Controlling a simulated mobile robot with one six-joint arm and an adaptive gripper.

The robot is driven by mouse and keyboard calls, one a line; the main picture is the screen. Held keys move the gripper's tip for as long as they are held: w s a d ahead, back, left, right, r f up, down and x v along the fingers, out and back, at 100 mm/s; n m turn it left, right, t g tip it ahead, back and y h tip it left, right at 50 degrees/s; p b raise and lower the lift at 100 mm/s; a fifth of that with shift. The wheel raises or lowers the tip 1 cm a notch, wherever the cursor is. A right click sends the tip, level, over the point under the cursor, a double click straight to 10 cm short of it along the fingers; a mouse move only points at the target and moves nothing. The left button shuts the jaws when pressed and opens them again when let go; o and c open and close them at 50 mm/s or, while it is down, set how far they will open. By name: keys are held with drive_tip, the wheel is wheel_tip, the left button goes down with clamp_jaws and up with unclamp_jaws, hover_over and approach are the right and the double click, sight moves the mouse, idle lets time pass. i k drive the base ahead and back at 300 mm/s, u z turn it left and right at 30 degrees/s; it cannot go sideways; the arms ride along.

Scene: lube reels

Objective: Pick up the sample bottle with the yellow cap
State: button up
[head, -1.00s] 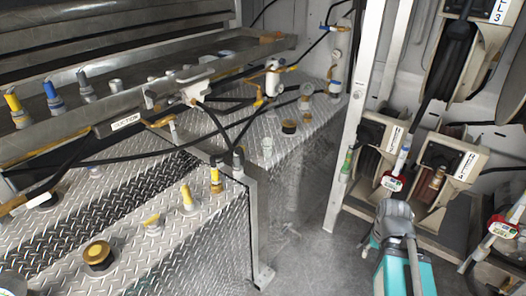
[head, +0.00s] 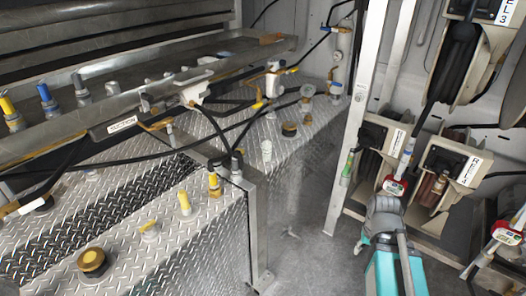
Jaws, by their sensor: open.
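A small upright amber-bodied piece with a yellow top (head: 213,184) stands on the diamond-plate tank top near its front right corner. Just left of it stands a pale piece with a yellow top (head: 185,204). Both are small, and I cannot tell for certain which is the sample bottle. A pale greenish bottle-like piece (head: 266,150) stands further back. My grey and teal arm shows at the lower right, well apart from these. My gripper's fingers cannot be made out.
A metal frame post (head: 255,230) stands at the tank corner. Black hoses (head: 120,155) and a rail with valves cross above the plate. A dark amber round cap (head: 92,262) sits at the front. Hose reels (head: 450,165) stand at right behind a white post. Grey floor (head: 305,235) lies between.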

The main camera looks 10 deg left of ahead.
sight(267, 151)
drive_tip(key=i, duration=0.85)
drive_tip(key=z, duration=0.05)
